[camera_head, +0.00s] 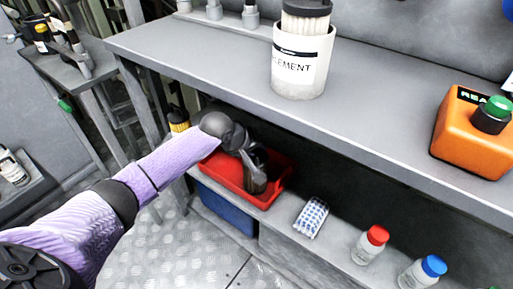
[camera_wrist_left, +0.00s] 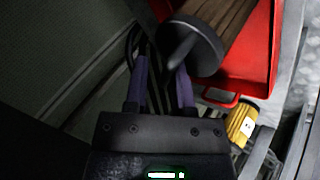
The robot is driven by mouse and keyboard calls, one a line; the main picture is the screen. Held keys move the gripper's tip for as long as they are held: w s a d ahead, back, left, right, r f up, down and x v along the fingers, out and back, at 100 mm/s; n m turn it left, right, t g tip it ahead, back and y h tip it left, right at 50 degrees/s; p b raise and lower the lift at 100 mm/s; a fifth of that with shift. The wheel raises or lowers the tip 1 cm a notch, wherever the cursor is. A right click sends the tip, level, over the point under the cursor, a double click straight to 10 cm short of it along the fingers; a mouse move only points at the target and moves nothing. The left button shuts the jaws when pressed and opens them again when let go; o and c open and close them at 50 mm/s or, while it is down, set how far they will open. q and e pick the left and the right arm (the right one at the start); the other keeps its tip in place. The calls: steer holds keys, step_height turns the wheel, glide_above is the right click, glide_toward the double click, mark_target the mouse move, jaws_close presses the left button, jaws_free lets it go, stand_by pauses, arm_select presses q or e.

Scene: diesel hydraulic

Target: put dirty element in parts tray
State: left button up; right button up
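The dirty element, a dark brown pleated cylinder (camera_wrist_left: 228,22) with a dark grey end cap, lies in the red parts tray in the left wrist view. The red parts tray (camera_wrist_left: 262,68) sits on the lower shelf; in the head view the tray (camera_head: 281,179) is partly covered by my left arm. My left gripper (camera_head: 259,183) is over the tray. In the left wrist view, my left gripper (camera_wrist_left: 161,72) has its fingers apart, with the cap's stem close to the right finger; whether they touch is unclear. My right gripper is out of view.
A white canister (camera_head: 298,75) with a pale filter and an orange container (camera_head: 474,145) stand on the bench above the tray.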

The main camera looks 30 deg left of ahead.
arm_select(q)
steer(key=shift+o, duration=0.8)
steer(key=shift+r, duration=0.1)
